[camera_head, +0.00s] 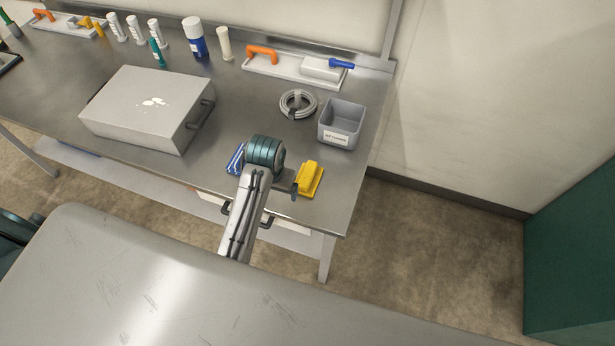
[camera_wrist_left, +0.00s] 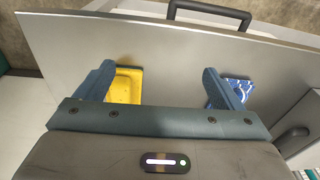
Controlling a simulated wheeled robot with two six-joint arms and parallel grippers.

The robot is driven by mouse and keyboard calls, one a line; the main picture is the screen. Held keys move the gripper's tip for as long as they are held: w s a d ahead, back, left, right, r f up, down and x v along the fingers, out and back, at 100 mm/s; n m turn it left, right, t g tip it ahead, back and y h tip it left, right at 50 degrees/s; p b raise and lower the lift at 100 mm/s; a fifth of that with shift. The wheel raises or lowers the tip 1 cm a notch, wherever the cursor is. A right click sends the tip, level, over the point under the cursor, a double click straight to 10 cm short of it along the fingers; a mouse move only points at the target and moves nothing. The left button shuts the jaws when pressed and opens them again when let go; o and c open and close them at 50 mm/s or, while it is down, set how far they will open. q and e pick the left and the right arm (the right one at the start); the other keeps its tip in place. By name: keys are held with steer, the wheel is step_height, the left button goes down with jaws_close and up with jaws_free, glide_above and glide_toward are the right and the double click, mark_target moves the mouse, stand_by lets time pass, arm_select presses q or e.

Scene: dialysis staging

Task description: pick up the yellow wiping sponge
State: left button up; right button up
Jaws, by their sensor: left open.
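The yellow wiping sponge (camera_head: 310,180) lies near the front right corner of the steel table, just right of my left gripper (camera_head: 275,184) in the head view. In the left wrist view the gripper (camera_wrist_left: 160,82) is open and empty, with its fingers wide apart. There the sponge (camera_wrist_left: 126,88) shows beside the left-hand finger, which hides part of it. I cannot tell the height of the fingers above the table. My right gripper is not in view.
A blue-and-white striped cloth (camera_head: 235,160) lies left of my gripper, partly hidden by my wrist. A grey labelled bin (camera_head: 341,123) and a coiled tube (camera_head: 298,104) stand behind. A large grey case (camera_head: 146,109) is at left. The table's edge is close to the sponge.

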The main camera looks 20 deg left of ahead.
arm_select(q)
step_height(320, 180, up, 3)
steer(key=g, duration=0.1)
glide_above(307, 175)
steer(key=shift+s+m, duration=0.1)
steer(key=shift+m, duration=0.2)
steer(key=shift+w+d+r, duration=0.2)
steer(key=shift+d+f, duration=0.1)
steer(key=shift+f, duration=0.15)
step_height(307, 175, down, 5)
steer(key=shift+r+p, duration=0.2)
steer(key=shift+p, duration=0.55)
steer(key=shift+f+p, duration=0.45)
steer(key=shift+f, duration=0.05)
steer(key=f, duration=0.1)
steer(key=f+p, duration=0.1)
steer(key=f, duration=0.1)
steer(key=shift+s+a+f+p, duration=0.1)
steer(key=shift+a+f+p, duration=0.1)
steer(key=shift+a+p, duration=0.1)
steer(key=shift+f, duration=0.6)
steer(key=c, duration=1.1)
steer(key=shift+o, duration=0.2)
